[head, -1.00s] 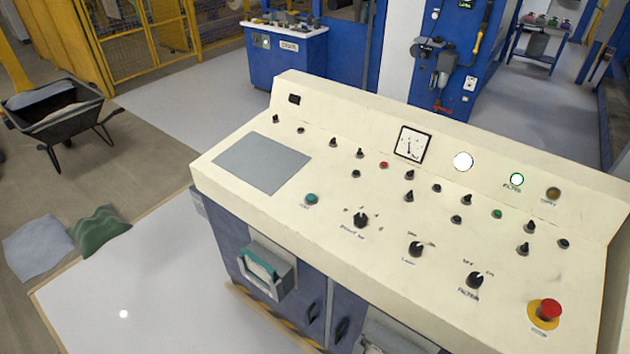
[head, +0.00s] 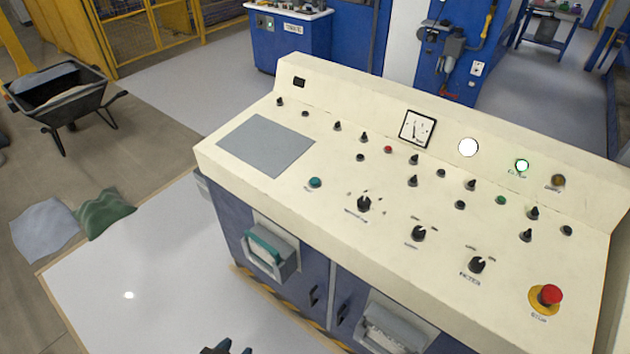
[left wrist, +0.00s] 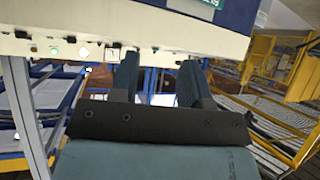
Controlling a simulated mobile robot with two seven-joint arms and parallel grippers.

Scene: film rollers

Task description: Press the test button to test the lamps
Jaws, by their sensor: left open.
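A cream control desk (head: 300,205) fills the middle of the head view. A teal push button (head: 315,182) sits on its sloped top, left of the middle; its label is too small to read. On the raised back panel a white round lamp (head: 468,147) and a green lamp (head: 522,165) look lit; an amber lamp (head: 558,181) looks dark. The tip of my left gripper (head: 228,347) shows at the bottom edge, low in front of the desk and apart from the button. In the left wrist view its fingers (left wrist: 160,66) are spread and empty. My right gripper is out of view.
Black knobs, such as one (head: 364,203) right of the teal button, crowd the desk top. A red stop button (head: 550,295) on yellow stands at the right. A grey plate (head: 265,145) lies flat at left. Handles (head: 270,252) jut from the desk front.

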